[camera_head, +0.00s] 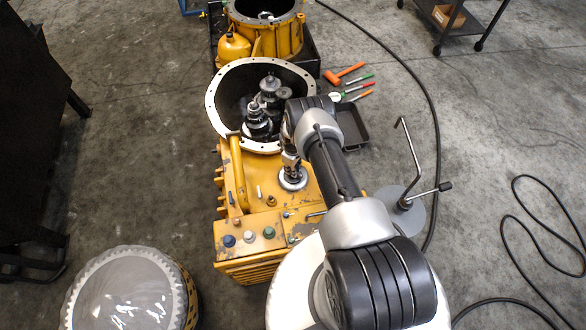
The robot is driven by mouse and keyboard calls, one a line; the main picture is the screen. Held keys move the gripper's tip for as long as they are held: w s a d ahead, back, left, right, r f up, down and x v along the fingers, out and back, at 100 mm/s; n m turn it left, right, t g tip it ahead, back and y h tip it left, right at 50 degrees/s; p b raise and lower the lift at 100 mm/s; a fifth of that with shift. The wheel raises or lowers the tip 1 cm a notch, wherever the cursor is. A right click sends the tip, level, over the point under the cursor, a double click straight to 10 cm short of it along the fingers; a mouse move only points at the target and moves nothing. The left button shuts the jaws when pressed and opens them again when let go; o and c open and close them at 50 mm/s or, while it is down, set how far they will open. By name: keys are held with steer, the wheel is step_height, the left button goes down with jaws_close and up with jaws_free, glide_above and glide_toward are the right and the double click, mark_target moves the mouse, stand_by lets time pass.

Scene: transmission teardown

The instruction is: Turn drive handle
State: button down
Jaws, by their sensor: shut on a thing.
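My gripper (291,164) points down at the top of the yellow transmission housing (250,200), just in front of the open bell housing. It is shut on a small metal part that I take to be the drive handle, directly above a round silver flange (292,181). The fingers and my arm hide most of this part, so its shape and angle cannot be told. The bell housing (214,101) has a pale bolt-hole rim, and dark gears (262,112) stand inside it.
Coloured caps (248,236) sit on the housing's front. A grey disc stand (413,214) with a bent rod stands at right. An orange mallet (344,74), hand tools and a black tray (352,130) lie behind. Black cable (437,150) crosses the floor. A large round part (125,290) stands front left.

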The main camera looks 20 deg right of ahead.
steer(key=c, duration=1.6)
jaws_free()
step_height(320, 180, up, 12)
